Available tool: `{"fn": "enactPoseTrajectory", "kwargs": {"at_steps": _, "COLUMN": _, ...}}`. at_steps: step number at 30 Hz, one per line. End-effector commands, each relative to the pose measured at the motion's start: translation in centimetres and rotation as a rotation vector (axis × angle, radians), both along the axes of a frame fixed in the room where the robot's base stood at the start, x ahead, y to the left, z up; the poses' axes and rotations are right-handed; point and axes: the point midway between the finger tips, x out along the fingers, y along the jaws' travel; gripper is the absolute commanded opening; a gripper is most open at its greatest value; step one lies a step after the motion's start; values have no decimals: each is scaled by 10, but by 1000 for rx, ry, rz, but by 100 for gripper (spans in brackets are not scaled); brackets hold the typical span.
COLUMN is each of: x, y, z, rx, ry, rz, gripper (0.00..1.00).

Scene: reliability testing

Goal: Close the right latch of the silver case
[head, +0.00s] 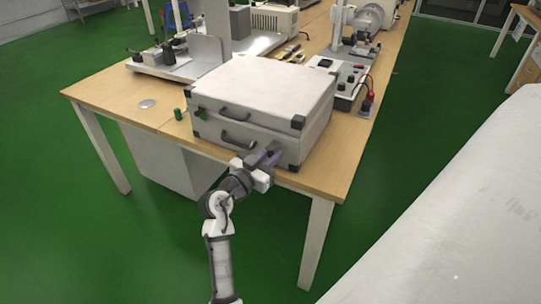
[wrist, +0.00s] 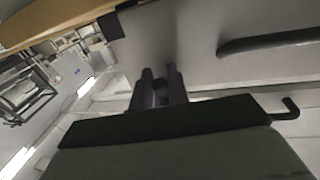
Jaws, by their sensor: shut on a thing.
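The silver case (head: 262,88) lies flat on the wooden table with its lid down. The right latch is hidden behind the gripper in the head view. In the wrist view, the fingers (wrist: 160,88) are close together at the case's grey front (wrist: 190,40), shut on what seems to be the right latch. A dark handle (wrist: 265,43) is to their right.
The wooden table (head: 110,92) extends behind the case. A control box with red parts (head: 345,82) stands at the right, and lab equipment (head: 180,62) stands behind.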

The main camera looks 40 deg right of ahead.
Motion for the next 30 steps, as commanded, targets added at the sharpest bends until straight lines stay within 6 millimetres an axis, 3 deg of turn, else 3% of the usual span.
{"fn": "enactPoseTrajectory", "kwargs": {"at_steps": 11, "x": -1, "y": 2, "z": 13, "rx": 116, "ry": 48, "rz": -1, "gripper": 0}}
{"fn": "enactPoseTrajectory", "kwargs": {"at_steps": 30, "x": -2, "y": 4, "z": 38, "rx": 656, "ry": 270, "rz": -3, "gripper": 0}}
